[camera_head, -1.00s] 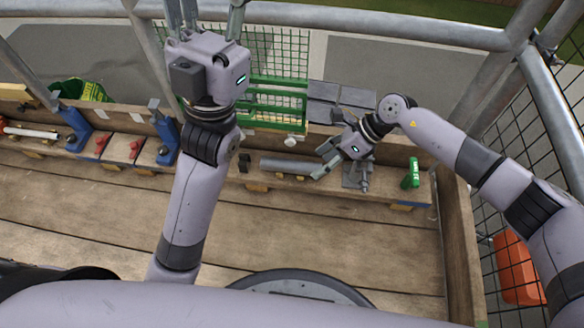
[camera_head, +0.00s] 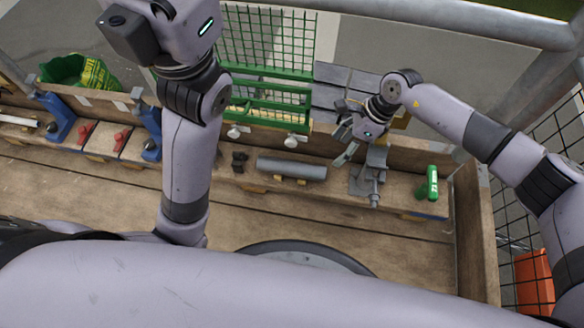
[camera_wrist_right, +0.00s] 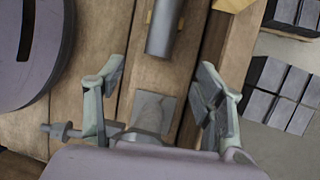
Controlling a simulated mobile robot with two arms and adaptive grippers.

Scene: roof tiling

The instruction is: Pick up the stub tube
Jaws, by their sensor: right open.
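The stub tube is the short grey tube (camera_head: 291,168) lying level on small wooden supports on the bench shelf, ahead of me in the head view. Its near end (camera_wrist_right: 164,38) shows at the top middle of the right wrist view. My right gripper (camera_head: 347,146) is open and empty, just right of the tube's right end. In the right wrist view its spread fingers (camera_wrist_right: 160,88) stand either side of the tube's line, short of its end. My left gripper's body (camera_head: 175,28) is at the top left; its fingers are out of frame.
A grey metal clamp-like fixture (camera_head: 370,180) stands below the right gripper. A green bottle-like object (camera_head: 432,183) stands to its right. A green wire rack (camera_head: 268,100) and dark tiles (camera_head: 340,75) lie behind the tube. Blue stands (camera_head: 58,118) are at the left.

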